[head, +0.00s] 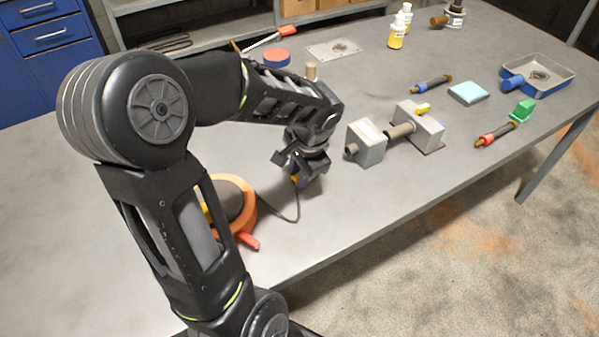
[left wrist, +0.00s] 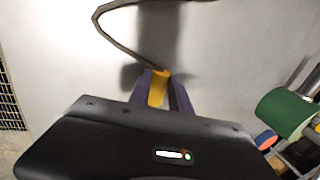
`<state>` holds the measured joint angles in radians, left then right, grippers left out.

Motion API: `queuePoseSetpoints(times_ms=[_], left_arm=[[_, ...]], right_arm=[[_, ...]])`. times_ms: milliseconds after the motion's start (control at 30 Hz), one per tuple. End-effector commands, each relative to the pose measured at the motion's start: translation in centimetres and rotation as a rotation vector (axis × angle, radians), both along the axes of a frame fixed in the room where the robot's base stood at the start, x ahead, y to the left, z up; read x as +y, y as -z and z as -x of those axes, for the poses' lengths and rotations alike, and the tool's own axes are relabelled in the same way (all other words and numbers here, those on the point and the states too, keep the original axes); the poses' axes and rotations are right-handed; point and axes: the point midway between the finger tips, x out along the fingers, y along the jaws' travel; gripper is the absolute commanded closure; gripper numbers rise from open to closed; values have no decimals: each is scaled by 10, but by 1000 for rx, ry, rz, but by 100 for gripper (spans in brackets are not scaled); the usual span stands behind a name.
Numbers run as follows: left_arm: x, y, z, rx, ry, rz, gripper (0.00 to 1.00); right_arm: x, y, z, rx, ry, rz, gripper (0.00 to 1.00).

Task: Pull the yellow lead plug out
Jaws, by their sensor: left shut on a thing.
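The yellow lead plug (head: 296,179) is between the fingertips of my left gripper (head: 299,170), which is shut on it. In the left wrist view the yellow plug (left wrist: 158,88) shows between the two purple fingers, and a dark lead (left wrist: 112,36) curves away from it. In the head view the dark lead (head: 298,207) runs from the plug toward an orange reel (head: 248,202) on the table, partly behind my arm. The plug is apart from the grey blocks on its right. No socket shows around the plug. My right gripper is not in view.
Two grey blocks (head: 366,145) joined by a brown shaft (head: 400,132) stand right of my left gripper. A red-handled tool (head: 283,33), red-and-blue disc (head: 277,57), blue tray (head: 507,80) and green block (head: 523,110) are around. The table's front edge is near.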

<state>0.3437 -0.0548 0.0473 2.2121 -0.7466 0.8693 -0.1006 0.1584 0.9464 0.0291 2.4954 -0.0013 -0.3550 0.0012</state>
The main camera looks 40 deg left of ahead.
Motion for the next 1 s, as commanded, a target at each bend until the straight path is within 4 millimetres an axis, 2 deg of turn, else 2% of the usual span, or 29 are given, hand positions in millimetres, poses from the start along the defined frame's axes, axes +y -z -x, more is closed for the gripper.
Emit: queuePoseSetpoints(times_ms=[267, 1000], left_arm=[[0, -3, 0, 0, 0, 0, 100], [0, -65, 0, -1, 0, -1, 100]], right_arm=[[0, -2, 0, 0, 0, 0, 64], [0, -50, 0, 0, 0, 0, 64]])
